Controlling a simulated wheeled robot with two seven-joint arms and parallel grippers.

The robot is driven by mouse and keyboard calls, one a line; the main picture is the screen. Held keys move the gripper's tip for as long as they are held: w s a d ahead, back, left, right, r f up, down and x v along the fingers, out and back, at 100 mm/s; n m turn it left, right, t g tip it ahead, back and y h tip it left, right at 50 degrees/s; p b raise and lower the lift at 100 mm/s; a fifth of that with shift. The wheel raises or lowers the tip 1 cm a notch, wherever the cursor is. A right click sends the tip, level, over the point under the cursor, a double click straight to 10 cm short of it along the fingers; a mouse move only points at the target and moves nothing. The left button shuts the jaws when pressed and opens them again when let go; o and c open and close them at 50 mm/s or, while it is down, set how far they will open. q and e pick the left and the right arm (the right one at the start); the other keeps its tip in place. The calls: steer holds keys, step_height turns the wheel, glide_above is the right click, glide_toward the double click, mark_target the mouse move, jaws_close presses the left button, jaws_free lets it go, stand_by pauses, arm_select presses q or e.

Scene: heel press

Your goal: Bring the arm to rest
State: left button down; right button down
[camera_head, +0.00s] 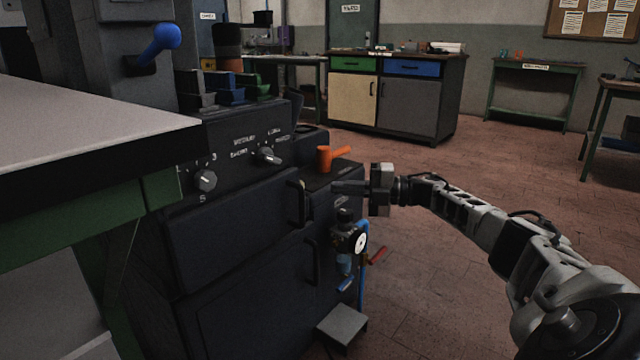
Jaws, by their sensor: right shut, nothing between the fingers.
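My right arm comes in from the lower right, and its gripper (350,187) points left, near the right corner of the dark press cabinet (230,235). The gripper is shut and holds nothing. Its fingertips show just in front of the cabinet's top edge, close to an upright black handle (299,202) and below an orange lever (325,159). I cannot tell whether the fingers touch the cabinet. My left gripper is not in view.
A gauge (361,243) with blue and red valve parts is on the cabinet's side, below my gripper. A pedal (342,325) stands on the floor. A bench (90,150) fills the left. Open floor (440,270) lies around my right arm.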

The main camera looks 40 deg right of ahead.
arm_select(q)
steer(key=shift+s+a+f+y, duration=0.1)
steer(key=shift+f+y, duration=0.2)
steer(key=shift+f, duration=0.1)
arm_select(e)
steer(key=v, duration=0.8)
steer(key=shift+s+d, duration=0.25)
steer(key=shift+s, duration=0.05)
